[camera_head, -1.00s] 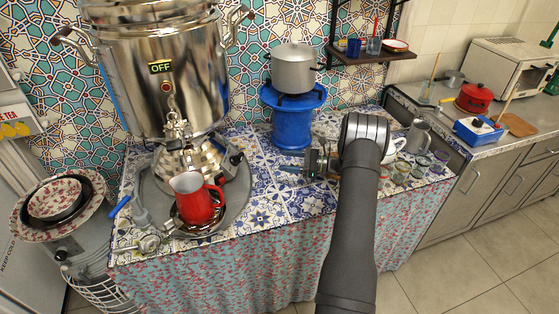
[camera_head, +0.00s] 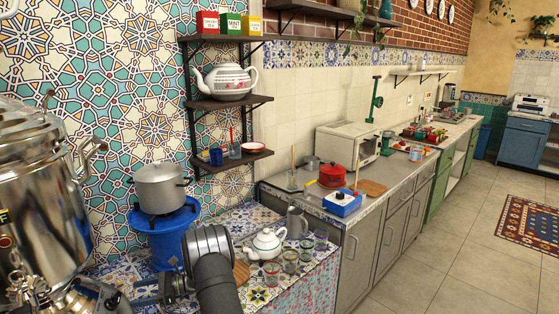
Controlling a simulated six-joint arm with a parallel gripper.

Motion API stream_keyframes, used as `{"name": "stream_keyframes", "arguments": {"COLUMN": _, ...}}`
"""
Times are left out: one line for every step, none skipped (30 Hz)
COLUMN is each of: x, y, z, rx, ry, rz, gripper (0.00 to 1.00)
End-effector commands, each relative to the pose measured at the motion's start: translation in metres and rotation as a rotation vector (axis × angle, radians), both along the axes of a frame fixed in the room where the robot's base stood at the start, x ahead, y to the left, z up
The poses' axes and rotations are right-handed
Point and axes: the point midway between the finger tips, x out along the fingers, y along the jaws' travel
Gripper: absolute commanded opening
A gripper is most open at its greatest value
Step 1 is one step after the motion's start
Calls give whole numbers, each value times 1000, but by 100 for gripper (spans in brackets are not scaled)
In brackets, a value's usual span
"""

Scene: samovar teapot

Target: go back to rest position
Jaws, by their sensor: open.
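My gripper (camera_head: 150,291) is at the lower left of the head view, over the patterned tile tabletop (camera_head: 104,270). It is open, with nothing seen between its fingers. My arm reaches up from the bottom edge and hides part of the tabletop. The gripper is in front of the blue stand (camera_head: 165,245), which bears a grey pot (camera_head: 160,188). The silver samovar (camera_head: 35,190) is cut off by the left edge.
To the right of my arm stand a white teapot (camera_head: 266,243), several small glasses (camera_head: 290,261) and a grey jug (camera_head: 296,222). Wall shelves (camera_head: 229,102) hang above. A counter with a red pot (camera_head: 332,175) runs along the wall. Open floor (camera_head: 440,275) lies at the right.

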Motion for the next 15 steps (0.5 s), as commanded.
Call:
{"name": "stream_keyframes", "arguments": {"x": -4, "y": 10, "z": 0, "rx": 0, "ry": 0, "rz": 3, "gripper": 64}}
{"name": "stream_keyframes", "arguments": {"x": -7, "y": 16, "z": 0, "rx": 0, "ry": 0, "rz": 4, "gripper": 64}}
{"name": "stream_keyframes", "arguments": {"x": -9, "y": 23, "z": 0, "rx": 0, "ry": 0, "rz": 4, "gripper": 64}}
{"name": "stream_keyframes", "arguments": {"x": -11, "y": 28, "z": 0, "rx": 0, "ry": 0, "rz": 3, "gripper": 64}}
{"name": "stream_keyframes", "arguments": {"x": -12, "y": 34, "z": 0, "rx": 0, "ry": -1, "rz": 2, "gripper": 64}}
{"name": "stream_keyframes", "arguments": {"x": -15, "y": 40, "z": 0, "rx": 0, "ry": -1, "rz": 3, "gripper": 64}}
{"name": "stream_keyframes", "arguments": {"x": -16, "y": 44, "z": 0, "rx": 0, "ry": -1, "rz": 3, "gripper": 64}}
{"name": "stream_keyframes", "arguments": {"x": -18, "y": 48, "z": 0, "rx": 0, "ry": -1, "rz": 2, "gripper": 64}}
{"name": "stream_keyframes", "arguments": {"x": -19, "y": 53, "z": 0, "rx": 0, "ry": 0, "rz": 2, "gripper": 64}}
{"name": "stream_keyframes", "arguments": {"x": -20, "y": 56, "z": 0, "rx": 0, "ry": 0, "rz": 1, "gripper": 64}}
{"name": "stream_keyframes", "arguments": {"x": -21, "y": 59, "z": 0, "rx": 0, "ry": 0, "rz": 1, "gripper": 64}}
{"name": "stream_keyframes", "arguments": {"x": -22, "y": 62, "z": 0, "rx": 0, "ry": 0, "rz": 0, "gripper": 64}}
{"name": "stream_keyframes", "arguments": {"x": -23, "y": 64, "z": 0, "rx": 0, "ry": 1, "rz": 0, "gripper": 64}}
{"name": "stream_keyframes", "arguments": {"x": -24, "y": 65, "z": 0, "rx": 0, "ry": 1, "rz": 0, "gripper": 64}}
{"name": "stream_keyframes", "arguments": {"x": -24, "y": 67, "z": 0, "rx": 0, "ry": 1, "rz": 1, "gripper": 64}}
